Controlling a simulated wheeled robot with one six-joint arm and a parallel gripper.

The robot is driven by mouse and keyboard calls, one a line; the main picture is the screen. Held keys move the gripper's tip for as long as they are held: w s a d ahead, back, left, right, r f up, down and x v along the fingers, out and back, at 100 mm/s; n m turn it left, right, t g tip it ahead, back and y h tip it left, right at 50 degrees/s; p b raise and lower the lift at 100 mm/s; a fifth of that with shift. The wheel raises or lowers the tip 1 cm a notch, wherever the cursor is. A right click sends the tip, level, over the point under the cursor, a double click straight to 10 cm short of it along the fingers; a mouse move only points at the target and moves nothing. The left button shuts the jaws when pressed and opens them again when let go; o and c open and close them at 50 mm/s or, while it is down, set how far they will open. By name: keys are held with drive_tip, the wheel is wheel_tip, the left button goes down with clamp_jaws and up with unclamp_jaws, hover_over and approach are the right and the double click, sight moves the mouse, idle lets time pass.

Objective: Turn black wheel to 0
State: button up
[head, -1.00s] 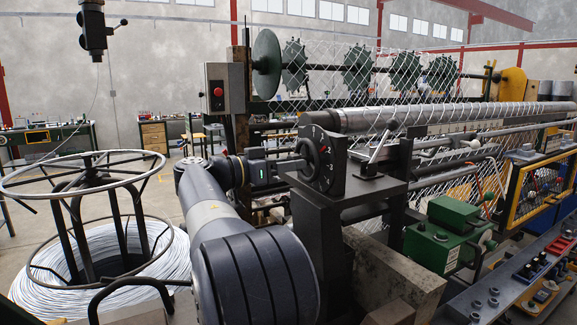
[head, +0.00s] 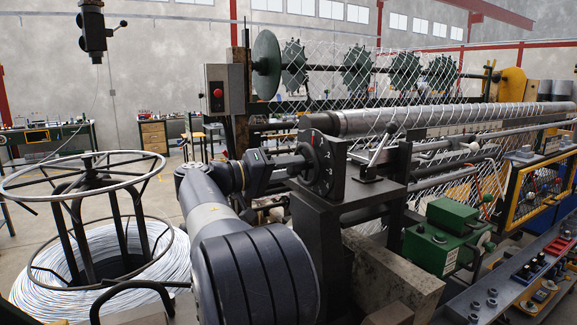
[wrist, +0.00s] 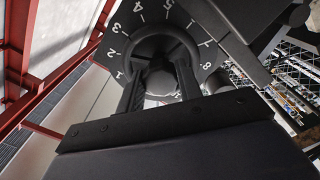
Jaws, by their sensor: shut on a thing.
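The black wheel (head: 329,172) is an upright dial with white numbers, mounted on a dark stand at the end of the machine. It also fills the upper middle of the wrist view (wrist: 122,34), where 1, 2, 3, 4, 5, 7 and 8 show around its face. No 0 is visible; the lower part of the dial is hidden by my gripper. My gripper (head: 301,161) comes from the left, facing the wheel. In the wrist view its two fingers (wrist: 160,80) are closed on the wheel's central hub, one on each side.
A green box (head: 440,237) sits lower right. A large wire coil (head: 160,262) on a stand is at the left. A control box with a red button (head: 218,93) stands behind my arm.

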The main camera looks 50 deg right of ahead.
drive_tip(key=shift+n, duration=0.6)
drive_tip(key=o, duration=1)
drive_tip(key=b+v, duration=0.2)
drive_tip(key=v, duration=0.9)
drive_tip(key=shift+s+d, duration=0.1)
drive_tip(key=shift+d, duration=0.05)
